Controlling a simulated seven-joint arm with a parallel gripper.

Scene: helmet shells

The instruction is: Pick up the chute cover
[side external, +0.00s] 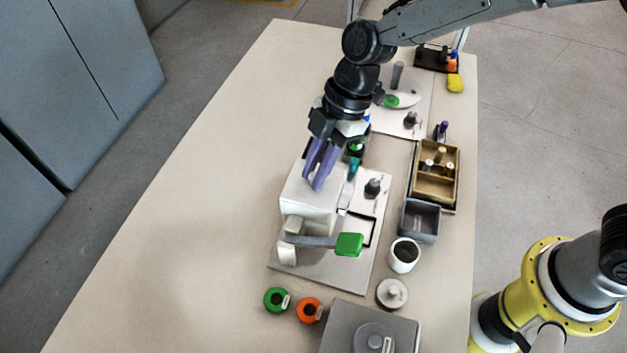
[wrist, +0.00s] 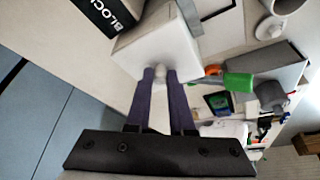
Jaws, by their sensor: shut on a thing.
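The white boxy piece (side external: 308,205), which looks like the chute cover, stands over a light grey base plate (side external: 375,215) in the side external view. My gripper (side external: 318,186) comes down on its top with two purple fingers. In the wrist view, my gripper (wrist: 161,73) has a finger on each side of a small pale knob on the white cover (wrist: 150,45) and is shut on it. The cover looks upright. I cannot tell whether it is clear of what lies under it.
A lever with a green end (side external: 348,244) sticks out in front of the white piece. A mug (side external: 404,256), a grey bin (side external: 420,222) and a wooden tray (side external: 436,186) stand to the right. The table's left side is clear.

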